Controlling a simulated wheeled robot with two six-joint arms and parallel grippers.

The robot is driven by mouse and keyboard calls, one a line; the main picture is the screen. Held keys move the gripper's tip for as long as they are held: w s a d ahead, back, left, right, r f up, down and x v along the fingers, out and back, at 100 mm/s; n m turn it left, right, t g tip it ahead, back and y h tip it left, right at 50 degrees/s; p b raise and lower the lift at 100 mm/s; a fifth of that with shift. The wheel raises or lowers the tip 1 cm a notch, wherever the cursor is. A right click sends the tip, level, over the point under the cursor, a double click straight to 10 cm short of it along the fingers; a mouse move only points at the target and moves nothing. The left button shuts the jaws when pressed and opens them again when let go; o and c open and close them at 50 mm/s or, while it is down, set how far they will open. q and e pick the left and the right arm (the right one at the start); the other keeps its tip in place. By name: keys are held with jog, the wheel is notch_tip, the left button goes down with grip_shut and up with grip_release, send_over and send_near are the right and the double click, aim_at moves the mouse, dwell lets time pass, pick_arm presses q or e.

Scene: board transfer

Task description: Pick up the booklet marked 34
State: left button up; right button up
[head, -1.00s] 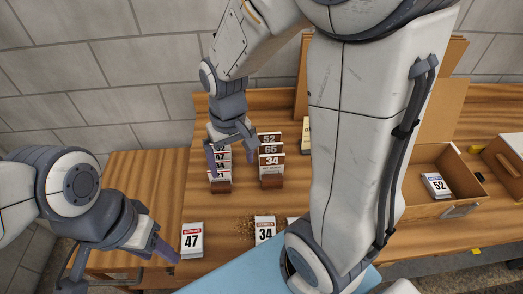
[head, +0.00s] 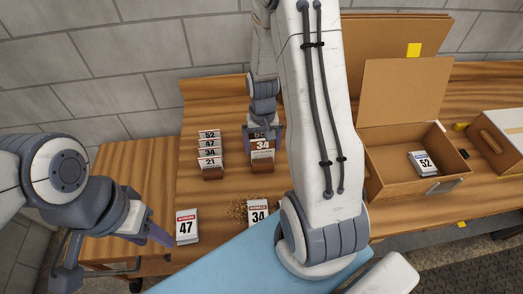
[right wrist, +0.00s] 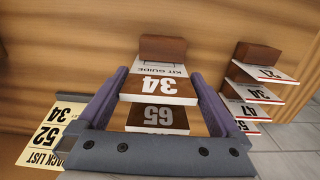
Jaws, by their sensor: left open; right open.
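My left gripper (head: 154,234) is open and empty near the card marked 47 (head: 187,226).
The left rack (head: 212,173) holds several cards, one also marked 34. An open carton (head: 400,191) holds a 52 card (head: 423,163). A yellow pack list (right wrist: 45,135) shows 34 and 52.

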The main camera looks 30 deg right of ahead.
aim_at(262, 154)
jog(key=shift+a+f+p, duration=0.1)
jog(key=shift+f+p, duration=0.5)
jog(key=shift+f, duration=1.7)
jog(key=c, duration=1)
jog(key=shift+r, duration=0.15)
